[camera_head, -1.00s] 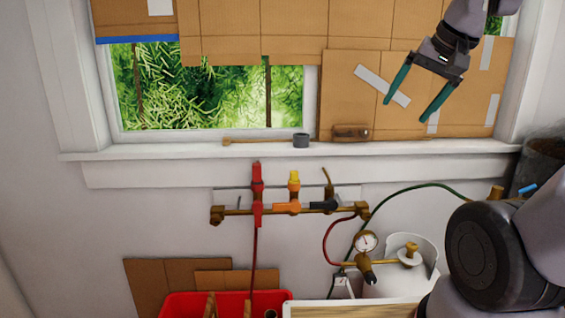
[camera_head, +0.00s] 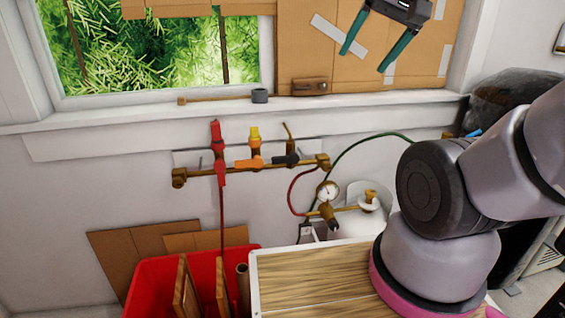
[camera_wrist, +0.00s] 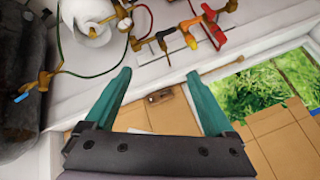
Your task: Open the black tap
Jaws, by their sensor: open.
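The black tap (camera_head: 286,160) is the rightmost of three taps on a brass manifold (camera_head: 200,172) on the wall below the window sill. Its handle lies sideways along the pipe, and a bare brass spout rises behind it. To its left are an orange-handled tap (camera_head: 249,163) and a red-handled tap (camera_head: 219,174). My gripper (camera_head: 366,60) is open and empty, in front of the cardboard above and to the right of the taps. In the wrist view my gripper's teal fingers (camera_wrist: 160,92) are spread apart, and the black tap (camera_wrist: 161,37) shows beyond them, upside down.
A pressure gauge (camera_head: 328,191) and white gas cylinder (camera_head: 355,222) stand right of the manifold. A hammer (camera_head: 220,99) and a small wooden block (camera_head: 309,86) lie on the sill. A red bin (camera_head: 146,285) and a wooden board (camera_head: 300,277) are below.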

